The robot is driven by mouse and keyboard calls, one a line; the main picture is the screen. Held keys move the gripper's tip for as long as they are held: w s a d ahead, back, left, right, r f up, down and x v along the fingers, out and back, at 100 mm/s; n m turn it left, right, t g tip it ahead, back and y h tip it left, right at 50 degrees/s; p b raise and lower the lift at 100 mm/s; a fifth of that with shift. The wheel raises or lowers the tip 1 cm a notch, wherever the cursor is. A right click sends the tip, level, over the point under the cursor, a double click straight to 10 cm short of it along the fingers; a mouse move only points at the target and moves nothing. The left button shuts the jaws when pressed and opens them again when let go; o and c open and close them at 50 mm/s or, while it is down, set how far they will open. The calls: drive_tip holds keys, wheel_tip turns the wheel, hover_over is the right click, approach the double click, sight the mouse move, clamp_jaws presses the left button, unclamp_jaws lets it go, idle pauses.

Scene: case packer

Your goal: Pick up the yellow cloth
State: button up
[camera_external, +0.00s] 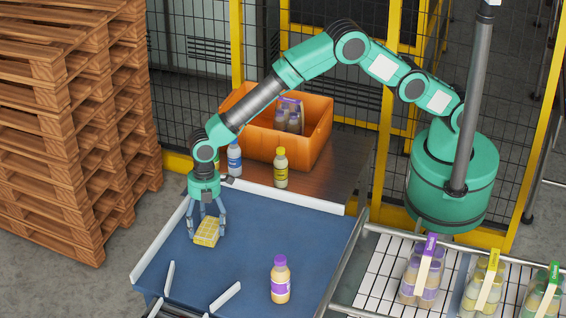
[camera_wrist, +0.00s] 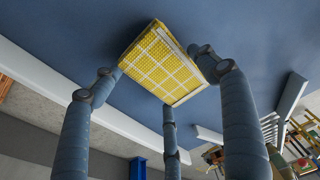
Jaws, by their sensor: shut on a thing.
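The yellow cloth (camera_external: 207,232) is a small folded block with a pale grid pattern, over the left part of the blue surface in the external view. My gripper (camera_external: 206,218) points down and is shut on the cloth. In the wrist view the cloth (camera_wrist: 162,64) sits between the fingertips of my gripper (camera_wrist: 160,80), with fingers at its left, right and lower edges. I cannot tell whether its underside touches the blue surface.
A bottle with a purple cap (camera_external: 280,280) stands on the blue surface (camera_external: 260,240). An orange crate (camera_external: 310,150), a yellow-capped bottle (camera_external: 281,168) and a blue-labelled bottle (camera_external: 234,160) stand behind. Bottle packs (camera_external: 422,275) stand at the right. Stacked pallets (camera_external: 75,120) are at the left.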

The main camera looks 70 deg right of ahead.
sight(204, 228)
drive_tip(key=shift+r, duration=0.7)
drive_tip(key=shift+r+b, duration=0.4)
drive_tip(key=shift+r, duration=0.5)
drive_tip(key=s+d, duration=0.3)
drive_tip(key=s, duration=0.1)
drive_tip(key=s+d+r+b, duration=0.1)
drive_tip(key=s+d, duration=0.3)
drive_tip(key=s+d+b, duration=0.1)
drive_tip(key=s+d, duration=0.2)
drive_tip(key=shift+s+d+r, duration=0.15)
drive_tip(key=shift+s+d, duration=0.2)
drive_tip(key=shift+s, duration=0.05)
